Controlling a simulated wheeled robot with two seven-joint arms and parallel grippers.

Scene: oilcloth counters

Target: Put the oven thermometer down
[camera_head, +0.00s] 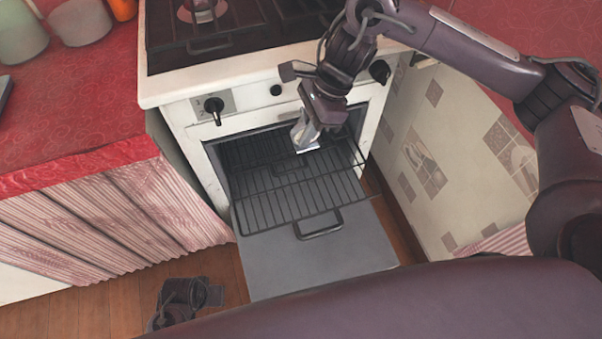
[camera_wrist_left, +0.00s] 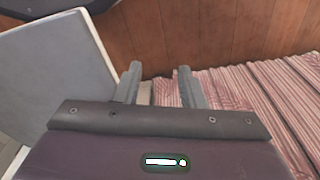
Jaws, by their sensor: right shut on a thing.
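The oven thermometer (camera_head: 309,147) appears as a small, pale, shiny piece at the tips of my right gripper (camera_head: 304,132). That gripper is shut on it, over the back part of the pulled-out oven rack (camera_head: 262,205). The fingers partly cover the thermometer, and I cannot tell whether it touches the rack's wires. My left gripper (camera_wrist_left: 158,84) is open and empty in the left wrist view. In the head view it shows low at the left (camera_head: 185,298), above the wooden floor.
The oven door (camera_head: 330,262) is folded down below the rack. The stove front (camera_head: 245,100) with its knobs is close above my right gripper. A red counter (camera_head: 80,120) with a striped curtain (camera_head: 120,220) stands left, a patterned panel (camera_head: 450,150) right. The rack's front is bare.

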